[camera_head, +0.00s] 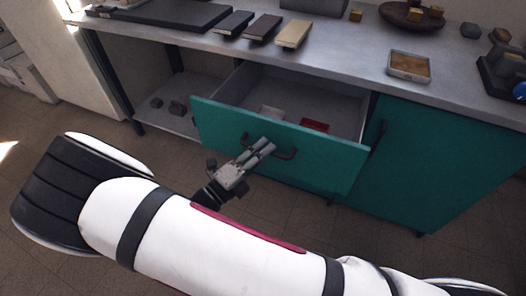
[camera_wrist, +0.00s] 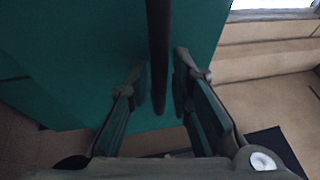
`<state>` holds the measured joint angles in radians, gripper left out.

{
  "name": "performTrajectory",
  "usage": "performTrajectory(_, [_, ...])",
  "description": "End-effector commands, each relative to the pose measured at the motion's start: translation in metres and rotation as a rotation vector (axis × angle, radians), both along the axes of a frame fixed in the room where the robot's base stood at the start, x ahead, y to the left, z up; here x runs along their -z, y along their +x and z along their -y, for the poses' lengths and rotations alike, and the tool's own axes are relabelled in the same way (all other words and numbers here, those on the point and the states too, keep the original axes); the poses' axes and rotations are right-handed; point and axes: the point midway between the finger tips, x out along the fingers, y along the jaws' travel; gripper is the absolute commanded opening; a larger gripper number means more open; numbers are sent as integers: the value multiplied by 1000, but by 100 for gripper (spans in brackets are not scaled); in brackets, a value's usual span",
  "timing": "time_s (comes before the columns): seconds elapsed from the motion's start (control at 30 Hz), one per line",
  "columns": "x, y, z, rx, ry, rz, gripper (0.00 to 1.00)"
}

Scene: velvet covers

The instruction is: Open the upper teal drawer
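The upper teal drawer (camera_head: 300,158) stands pulled out from the cabinet, with its grey interior showing. Its dark bar handle (camera_head: 288,155) is on the middle of the front and is partly covered by my gripper in the head view. My gripper (camera_head: 267,147) is at the handle. In the wrist view the handle (camera_wrist: 158,45) runs between the two fingers of my gripper (camera_wrist: 160,85), with narrow gaps visible on both sides. The fingers are apart. A red item (camera_head: 314,125) and a pale item (camera_head: 272,112) lie inside the drawer.
A teal door (camera_head: 440,160) is right of the drawer. The grey countertop (camera_head: 350,62) above holds a tray (camera_head: 409,66), a brown bowl (camera_head: 405,14) and several flat blocks. An open shelf (camera_head: 168,118) with dark objects is at left. The tiled floor in front is clear.

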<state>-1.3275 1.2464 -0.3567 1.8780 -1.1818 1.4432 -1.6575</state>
Motion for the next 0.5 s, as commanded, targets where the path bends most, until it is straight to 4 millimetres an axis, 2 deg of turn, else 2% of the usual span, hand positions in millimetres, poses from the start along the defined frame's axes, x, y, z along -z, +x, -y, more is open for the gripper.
performTrajectory(0.23, [0, 1, 1, 0, 0, 0, 20])
performTrajectory(0.27, [0, 1, 1, 0, 0, 0, 18])
performTrajectory(0.33, [0, 1, 1, 0, 0, 0, 2])
performTrajectory(0.5, [-1, 1, 0, 0, -1, 1, 0])
